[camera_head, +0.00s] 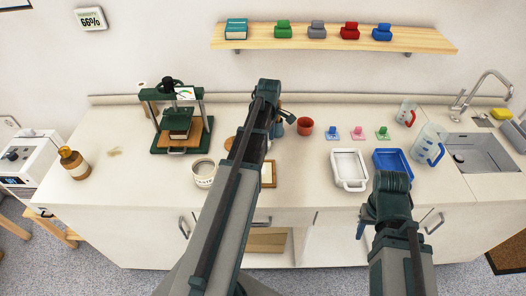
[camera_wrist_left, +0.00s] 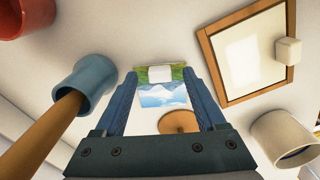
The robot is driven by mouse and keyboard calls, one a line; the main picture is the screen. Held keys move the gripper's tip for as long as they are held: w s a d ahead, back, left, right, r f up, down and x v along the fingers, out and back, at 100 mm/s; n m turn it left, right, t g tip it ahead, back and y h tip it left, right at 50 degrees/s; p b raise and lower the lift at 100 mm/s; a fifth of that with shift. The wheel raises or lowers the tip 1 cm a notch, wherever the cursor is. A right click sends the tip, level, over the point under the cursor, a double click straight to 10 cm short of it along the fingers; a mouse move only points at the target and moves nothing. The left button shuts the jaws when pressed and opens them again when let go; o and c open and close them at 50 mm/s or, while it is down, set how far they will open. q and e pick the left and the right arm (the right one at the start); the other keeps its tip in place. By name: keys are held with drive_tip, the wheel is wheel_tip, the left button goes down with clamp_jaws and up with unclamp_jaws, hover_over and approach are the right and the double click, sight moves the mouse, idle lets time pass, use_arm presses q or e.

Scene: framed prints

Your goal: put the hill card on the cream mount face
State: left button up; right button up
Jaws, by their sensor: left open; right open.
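The hill card (camera_wrist_left: 163,96), with blue sky, white peaks and green, shows in the left wrist view between the finger ends of my left gripper (camera_wrist_left: 160,76). A pale block sits across its green part. The fingers are open; I cannot tell whether they touch it. The card is hidden in the head view. The cream mount face (camera_wrist_left: 250,50) lies inside a wooden frame at upper right, with a pale knob at one side; part of it shows beside my left arm in the head view (camera_head: 267,174). My right gripper (camera_head: 362,229) is low at the counter's front, fingers partly hidden.
A white mug (camera_head: 203,173) stands left of the frame. A blue pot (camera_wrist_left: 82,86) holding a wooden handle is close to my left gripper, with a red pot (camera_head: 305,126) nearby. White (camera_head: 336,166) and blue (camera_head: 380,160) trays lie right. The left counter has free room.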

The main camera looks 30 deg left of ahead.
use_arm(q)
drive_tip(key=shift+f, duration=0.55)
drive_tip(key=shift+r, duration=0.1)
clamp_jaws()
